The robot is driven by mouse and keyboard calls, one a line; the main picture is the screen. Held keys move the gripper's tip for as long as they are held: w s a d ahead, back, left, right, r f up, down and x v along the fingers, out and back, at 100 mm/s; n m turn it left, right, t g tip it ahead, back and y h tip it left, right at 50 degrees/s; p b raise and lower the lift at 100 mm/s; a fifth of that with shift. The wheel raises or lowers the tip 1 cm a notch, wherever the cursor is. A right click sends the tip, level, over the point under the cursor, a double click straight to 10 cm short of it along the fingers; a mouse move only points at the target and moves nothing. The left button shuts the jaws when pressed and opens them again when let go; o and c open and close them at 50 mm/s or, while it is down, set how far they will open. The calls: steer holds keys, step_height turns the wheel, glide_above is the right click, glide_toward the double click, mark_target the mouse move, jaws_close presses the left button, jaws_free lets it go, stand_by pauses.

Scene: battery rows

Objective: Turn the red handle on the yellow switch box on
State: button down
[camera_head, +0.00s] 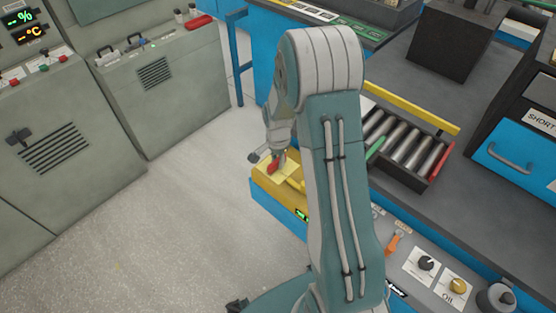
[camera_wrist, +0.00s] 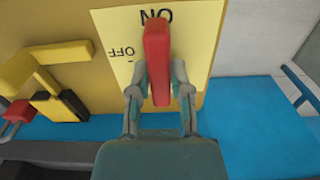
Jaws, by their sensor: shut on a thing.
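The yellow switch box (camera_head: 268,187) stands at the blue bench's edge, partly hidden behind my arm. Its red handle (camera_head: 273,166) is at my gripper (camera_head: 276,154). In the wrist view, the red handle (camera_wrist: 157,65) lies between the two fingers of my gripper (camera_wrist: 158,82), which is shut on it. The handle runs up and down in that view, its upper end at the upside-down word ON on the pale yellow label (camera_wrist: 200,40). The upside-down word OFF is to the left of the handle.
A yellow bracket (camera_wrist: 40,80) and a red padlock-like part (camera_wrist: 17,115) are left of the handle. A tray of metal cylinders (camera_head: 410,140) lies right of my arm. Knobs (camera_head: 425,263) sit on the front panel. Grey cabinets (camera_head: 165,85) stand at left, with clear floor between.

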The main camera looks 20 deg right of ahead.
mark_target(277, 159)
steer(key=shift+f, duration=0.1)
steer(key=c, duration=0.6)
jaws_free()
steer(key=shift+o, duration=0.2)
steer(key=shift+a, duration=0.1)
step_height(277, 159, up, 12)
steer(key=shift+w, duration=0.15)
